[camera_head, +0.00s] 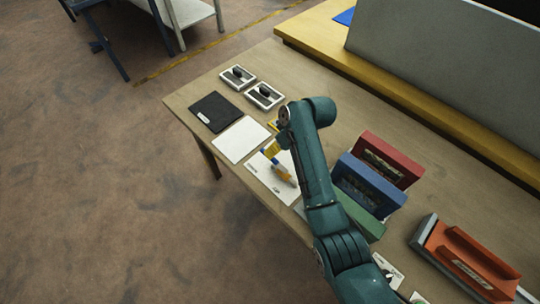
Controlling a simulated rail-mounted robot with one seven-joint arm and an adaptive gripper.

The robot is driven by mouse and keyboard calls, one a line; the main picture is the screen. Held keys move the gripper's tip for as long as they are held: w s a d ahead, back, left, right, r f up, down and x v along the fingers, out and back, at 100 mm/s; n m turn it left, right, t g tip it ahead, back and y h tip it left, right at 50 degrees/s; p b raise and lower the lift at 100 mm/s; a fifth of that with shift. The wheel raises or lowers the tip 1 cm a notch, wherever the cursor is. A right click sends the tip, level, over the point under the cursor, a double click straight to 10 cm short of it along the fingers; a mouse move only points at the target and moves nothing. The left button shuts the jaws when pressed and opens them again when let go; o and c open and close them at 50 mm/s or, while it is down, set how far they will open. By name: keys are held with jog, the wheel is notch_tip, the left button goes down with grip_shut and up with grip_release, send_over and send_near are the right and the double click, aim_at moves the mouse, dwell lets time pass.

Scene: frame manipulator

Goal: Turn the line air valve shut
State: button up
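Two white plates, each with a dark raised knob or lever, lie near the table's far left edge: one farther back (237,77) and one closer (265,96). I cannot tell which thing is the line air valve, or how either lever is set. A small yellow and blue item (284,175) lies on a white printed sheet beside my arm, partly covered by it. My teal arm reaches over the table, its wrist bent near the closer plate. My gripper (284,136) is small and mostly hidden by the wrist; its fingers cannot be made out.
A black folder (213,111) and a blank white sheet (241,139) lie left of my arm. Red (398,157), blue (366,187) and green (364,219) holders stand right of it. An orange case (470,255) is farther right. A grey panel (450,65) rises behind the table.

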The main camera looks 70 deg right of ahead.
aim_at(273, 159)
jog(key=b+x, duration=0.1)
jog(key=x, duration=0.4)
jog(key=shift+o, duration=0.2)
grip_shut()
